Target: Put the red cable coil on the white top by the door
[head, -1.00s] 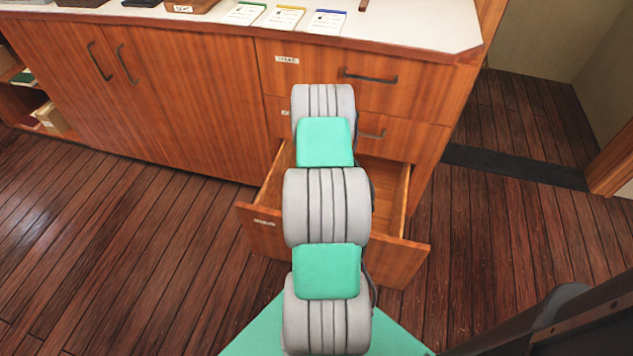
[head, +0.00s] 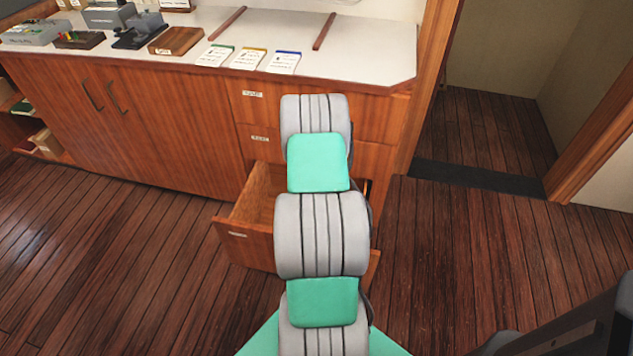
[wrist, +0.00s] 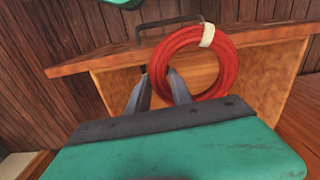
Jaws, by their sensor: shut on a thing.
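The red cable coil (wrist: 228,68), with a pale band of tape on it, shows in the wrist view. My gripper (wrist: 161,75) is shut on the coil's left side. The coil is above the open lower drawer (wrist: 262,85), whose front edge runs behind it. In the head view my arm hides both the gripper and the coil. The white top (head: 370,58) covers the wooden cabinet, and its right end is beside the doorway (head: 480,130).
Several note cards (head: 246,58), two brown rods (head: 325,32) and a wooden block (head: 172,40) lie on the white top. Its right end is clear. The open drawer (head: 245,240) juts out below. Dark plank floor (head: 110,250) is free at the left.

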